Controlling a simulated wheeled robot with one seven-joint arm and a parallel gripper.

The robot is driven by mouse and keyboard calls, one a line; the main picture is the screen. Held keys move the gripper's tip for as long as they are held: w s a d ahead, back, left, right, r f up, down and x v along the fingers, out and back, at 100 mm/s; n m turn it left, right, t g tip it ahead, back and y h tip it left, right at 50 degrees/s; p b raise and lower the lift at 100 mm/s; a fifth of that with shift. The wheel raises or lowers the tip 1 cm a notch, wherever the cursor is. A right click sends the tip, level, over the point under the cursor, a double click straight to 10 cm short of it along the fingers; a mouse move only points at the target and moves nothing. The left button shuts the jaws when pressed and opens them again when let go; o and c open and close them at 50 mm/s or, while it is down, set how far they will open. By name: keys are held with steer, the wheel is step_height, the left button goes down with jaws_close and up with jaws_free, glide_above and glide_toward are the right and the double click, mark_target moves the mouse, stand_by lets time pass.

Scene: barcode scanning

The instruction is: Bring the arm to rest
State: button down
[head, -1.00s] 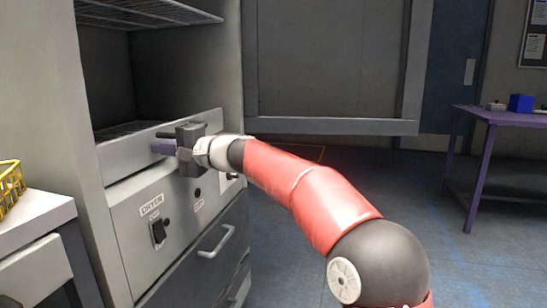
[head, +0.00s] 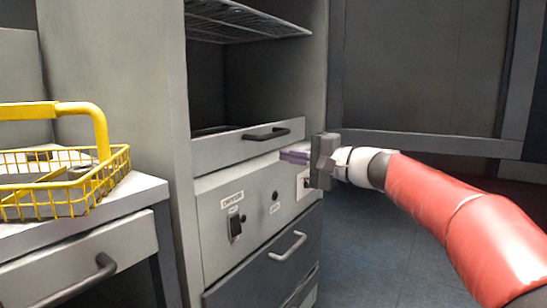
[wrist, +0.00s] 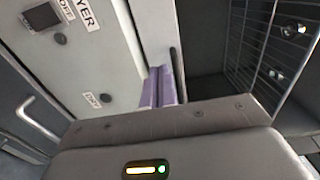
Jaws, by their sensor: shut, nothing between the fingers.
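My gripper (head: 293,155) is at the right of the dryer front in the head view, with its purple fingers pointing left, close to the panel below the open compartment. In the wrist view the two purple fingers (wrist: 162,88) lie together, with nothing between them. My red arm reaches in from the right. The dryer (head: 255,205) has a switch, labels and a dark handle on its upper ledge. I cannot tell whether the fingertips touch the panel.
A yellow wire basket (head: 75,195) stands on a grey counter (head: 148,192) at the left. Wire racks (head: 245,20) show inside the dryer's open compartment. Drawers with handles are below the panel. The floor (head: 370,245) right of the dryer is clear.

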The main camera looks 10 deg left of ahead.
steer(key=s+d+f+n+h+p, duration=0.1)
steer(key=s+d+f+h+p, duration=0.1)
steer(key=s+d+f+h, duration=0.3)
steer(key=s+d+f+n+h+p, duration=0.1)
steer(key=s+d+f+h+p, duration=0.2)
steer(key=s+d+f+h, duration=0.3)
steer(key=s+d+f+n+h+p, duration=0.2)
steer(key=s+d+f+h, duration=0.4)
steer(key=s+d, duration=1)
steer(key=s+f, duration=0.3)
steer(key=s, duration=0.2)
steer(key=shift+s+f+g+p, duration=0.15)
steer(key=shift+f+g+p, duration=0.15)
steer(key=shift+f, duration=0.1)
